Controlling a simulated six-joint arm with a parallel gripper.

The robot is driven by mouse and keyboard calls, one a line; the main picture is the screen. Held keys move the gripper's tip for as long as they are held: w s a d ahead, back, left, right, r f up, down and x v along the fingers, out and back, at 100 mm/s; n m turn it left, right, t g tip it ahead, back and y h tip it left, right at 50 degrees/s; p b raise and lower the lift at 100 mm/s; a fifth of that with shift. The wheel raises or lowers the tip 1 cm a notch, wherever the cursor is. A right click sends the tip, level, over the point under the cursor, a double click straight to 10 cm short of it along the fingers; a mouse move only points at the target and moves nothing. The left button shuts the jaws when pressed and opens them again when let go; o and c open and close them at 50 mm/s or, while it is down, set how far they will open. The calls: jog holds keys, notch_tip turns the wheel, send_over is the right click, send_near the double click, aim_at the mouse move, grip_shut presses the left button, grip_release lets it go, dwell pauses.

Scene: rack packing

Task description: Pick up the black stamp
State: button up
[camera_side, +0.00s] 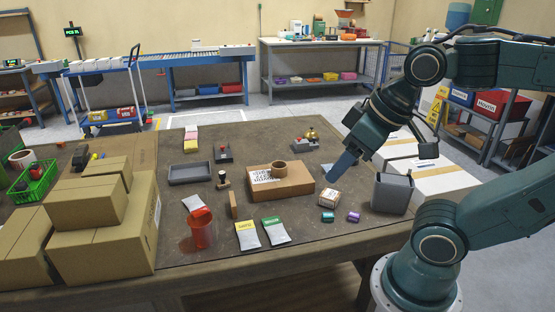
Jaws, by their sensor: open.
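A small dark upright item with a knob handle and a dark base, which looks like the black stamp (223,182), stands on the brown table. It is between the grey tray and the flat cardboard box, left of the table's middle. It is small in this view and its details are hard to make out. My gripper (340,168) is open and points down and left above the right part of the table. It is well to the right of the stamp, beyond the flat box, with no object seen between its fingers.
The grey tray (190,181) lies left of the stamp. Stacked cartons (105,235) fill the left; a grey bin (390,194) stands right.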

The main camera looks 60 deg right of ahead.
jog(key=w, duration=0.1)
jog(key=m+g+h, duration=0.1)
jog(key=m+h, duration=0.1)
jog(key=m, duration=0.3)
send_over(222, 173)
jog(key=s+a, duration=0.2)
jog(key=s, duration=0.3)
notch_tip(222, 173, down, 18)
jog(key=shift+x, duration=4.45)
jog(key=shift+a, duration=0.1)
jog(key=shift+n, duration=0.3)
jog(key=shift+x, duration=2.6)
jog(key=shift+s, duration=0.15)
